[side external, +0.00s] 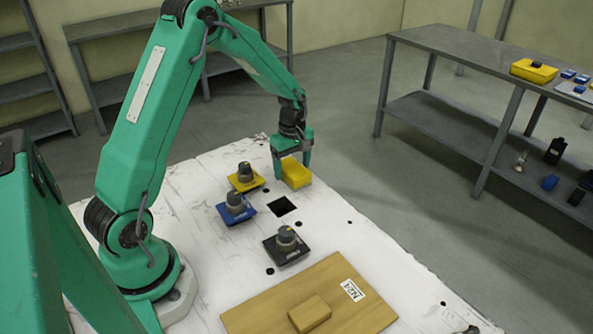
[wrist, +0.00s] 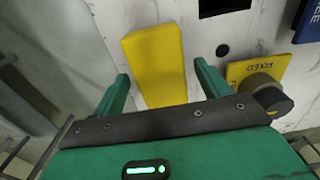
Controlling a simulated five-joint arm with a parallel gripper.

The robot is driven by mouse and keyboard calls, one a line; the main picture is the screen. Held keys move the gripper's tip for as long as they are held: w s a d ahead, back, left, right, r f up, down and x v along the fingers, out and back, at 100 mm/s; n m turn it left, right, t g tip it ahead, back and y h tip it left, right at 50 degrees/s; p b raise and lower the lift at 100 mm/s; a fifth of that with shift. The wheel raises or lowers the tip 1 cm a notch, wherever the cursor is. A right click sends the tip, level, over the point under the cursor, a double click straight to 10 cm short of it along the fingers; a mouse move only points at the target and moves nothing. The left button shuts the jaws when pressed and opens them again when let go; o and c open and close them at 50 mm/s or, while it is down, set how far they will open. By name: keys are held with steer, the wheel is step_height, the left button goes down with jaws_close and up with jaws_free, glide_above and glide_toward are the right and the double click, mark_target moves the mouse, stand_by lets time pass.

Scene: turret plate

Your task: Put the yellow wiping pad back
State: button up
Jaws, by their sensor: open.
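The yellow wiping pad (side external: 297,174) is a plain yellow block near the far edge of the white plate (side external: 365,240). My gripper (side external: 292,170) points down over it, with one finger on each side. In the wrist view the pad (wrist: 157,58) lies between the two open fingers of my gripper (wrist: 161,76), with a gap on both sides. The pad's near end is hidden by the gripper body.
Knobs stand on a yellow plate (side external: 259,184), a blue plate (side external: 224,212) and a black plate (side external: 276,256), around a square dark hole (side external: 283,206). A wooden board (side external: 255,313) bears a wooden block (side external: 310,314) at the front. The yellow-plate knob (wrist: 266,93) is close to my right finger.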

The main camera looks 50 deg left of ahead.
mark_target(292, 167)
step_height(292, 167, up, 12)
stand_by(0.6)
steer(key=shift+d, duration=0.1)
stand_by(0.4)
steer(key=s+d+r+m+t, duration=0.2)
steer(key=s+d+r+m, duration=0.6)
steer(key=s+r, duration=0.1)
steer(key=s+d+r+m+t, duration=0.1)
steer(key=s+d+m+t, duration=0.2)
steer(key=s+m, duration=0.7)
steer(key=s+d, duration=0.2)
steer(key=shift+s+d+r+t, duration=0.3)
steer(key=shift+s+d, duration=0.05)
steer(key=shift+s, duration=0.05)
